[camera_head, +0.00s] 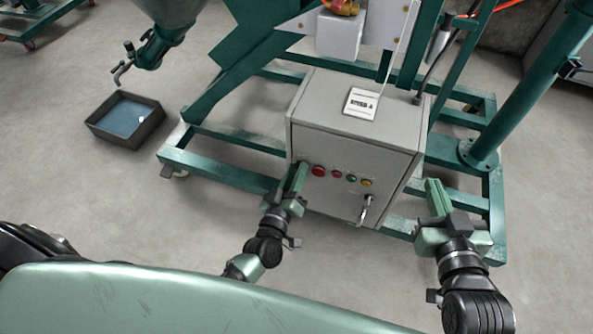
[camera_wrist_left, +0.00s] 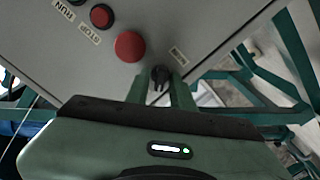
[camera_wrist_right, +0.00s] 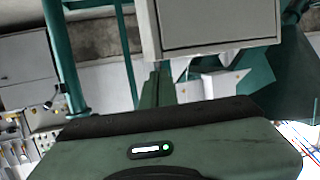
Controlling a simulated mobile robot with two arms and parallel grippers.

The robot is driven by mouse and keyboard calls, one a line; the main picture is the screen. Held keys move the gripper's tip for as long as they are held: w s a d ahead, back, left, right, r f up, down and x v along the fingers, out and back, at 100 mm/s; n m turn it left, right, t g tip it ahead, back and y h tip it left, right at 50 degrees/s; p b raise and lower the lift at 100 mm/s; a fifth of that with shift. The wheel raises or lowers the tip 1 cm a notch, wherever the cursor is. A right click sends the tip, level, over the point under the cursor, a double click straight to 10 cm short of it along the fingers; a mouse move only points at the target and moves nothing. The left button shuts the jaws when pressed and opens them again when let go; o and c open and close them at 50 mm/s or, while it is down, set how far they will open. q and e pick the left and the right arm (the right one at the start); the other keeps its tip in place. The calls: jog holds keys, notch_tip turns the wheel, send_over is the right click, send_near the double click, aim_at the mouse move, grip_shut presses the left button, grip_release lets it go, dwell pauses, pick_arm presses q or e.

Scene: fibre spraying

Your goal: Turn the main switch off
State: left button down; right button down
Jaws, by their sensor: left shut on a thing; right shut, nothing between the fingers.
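The grey control box (camera_head: 340,140) stands on a green frame. In the left wrist view a small black rotary switch (camera_wrist_left: 160,72) sits on its panel beside a small label (camera_wrist_left: 178,56) and a large red button (camera_wrist_left: 130,46). My left gripper (camera_head: 297,176) is at the left of the box front; its fingers (camera_wrist_left: 161,90) are closed on the black switch. The label is too blurred to read, and the gripper hides the switch in the head view. My right gripper (camera_head: 435,192) is shut and empty, apart from the box's right side.
The box front also has a red button (camera_head: 319,171), smaller buttons and a silver door handle (camera_head: 365,209). A dark tray (camera_head: 126,119) with blue contents lies on the floor at left. A green post (camera_head: 522,75) rises at right.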

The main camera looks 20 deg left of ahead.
pick_arm(q)
jog(key=shift+a+f+n+b, duration=0.1)
jog(key=shift+n+b, duration=0.35)
jog(key=shift+n, duration=2.3)
jog(key=shift+f+n+b, duration=0.1)
jog(key=shift+n+b, duration=0.3)
jog(key=shift+n, duration=2.35)
pick_arm(e)
notch_tip(320, 180, up, 8)
jog(key=a+t+y, duration=0.1)
jog(key=t, duration=0.3)
jog(key=shift+w+a+y, duration=0.15)
jog(key=shift+w+y, duration=0.15)
jog(key=shift+w, duration=0.15)
jog(key=shift+f, duration=0.1)
pick_arm(q)
jog(key=c, duration=1.5)
grip_release()
jog(key=shift+s, duration=0.1)
